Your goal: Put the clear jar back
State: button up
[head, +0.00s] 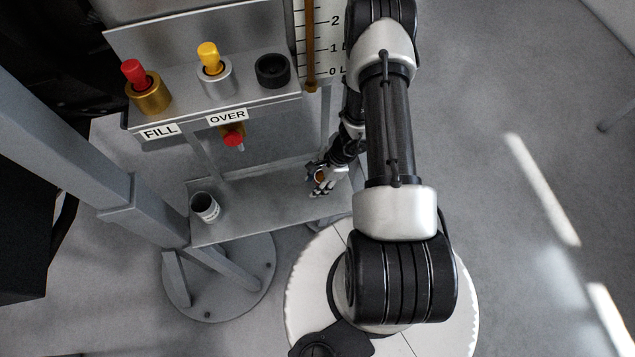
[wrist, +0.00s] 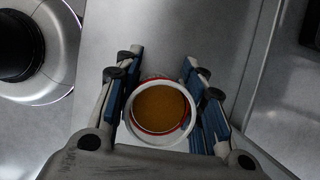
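In the wrist view, a round jar (wrist: 158,141) with a pale, clear-looking rim stands between my fingers, seen from above into its mouth. Amber-brown liquid fills the inside, with a red ring around it. My gripper (wrist: 161,90) has its blue pads against both sides of the jar, with no clear gap. In the head view, my gripper (head: 322,181) is small, low over the right end of the lower shelf (head: 262,203), with an orange patch between its fingers. Whether the jar touches the shelf is hidden.
A grey cup (head: 205,207) stands at the lower shelf's left end. Above are a red-topped valve (head: 148,87) over FILL, a yellow-topped valve (head: 214,70) over OVER, a black ring-shaped holder (head: 272,71) and a sight gauge (head: 311,40). The shelf's middle is clear.

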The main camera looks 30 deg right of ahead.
jog(key=o, duration=0.4)
jog(key=shift+r, duration=0.1)
jog(key=shift+r+p, duration=0.2)
jog(key=shift+p, duration=0.15)
jog(key=p+v, duration=0.4)
jog(key=v, duration=0.8)
jog(key=shift+d, duration=0.1)
jog(key=shift+f, duration=0.1)
